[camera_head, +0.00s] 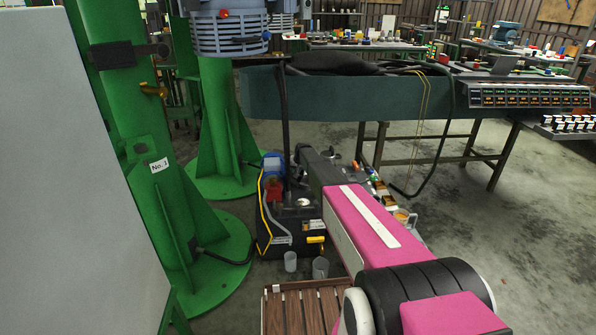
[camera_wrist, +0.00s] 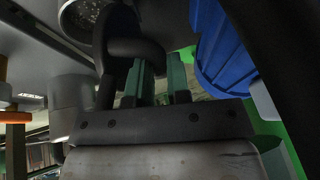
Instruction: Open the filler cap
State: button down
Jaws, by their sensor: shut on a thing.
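My gripper (camera_wrist: 158,80) shows in the wrist view with its two green fingers close together. They are shut on a dark, rounded, loop-like part (camera_wrist: 124,47), which looks like the filler cap or its handle. The fingers and the dark frame hide part of it, so I cannot tell whether it is seated or lifted. In the head view, my pink arm reaches over the black-based disperser unit (camera_head: 283,222), and the fingertips and cap cannot be made out there.
A blue ribbed motor (camera_wrist: 221,50) is close at the right of the fingers. Two grey cups (camera_head: 320,267) stand on the floor in front of the unit. A slatted wooden crate (camera_head: 285,288) is nearer. Green columns (camera_head: 150,150) stand left; a teal bench (camera_head: 400,107) is behind.

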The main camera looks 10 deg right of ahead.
jog(key=shift+s+a+f, duration=0.25)
jog(key=shift+s+f, duration=0.15)
jog(key=c, duration=1.1)
grip_release()
jog(key=v, duration=1.1)
jog(key=shift+w+r, duration=0.25)
jog(key=shift+w, duration=0.05)
jog(key=shift+d, duration=0.1)
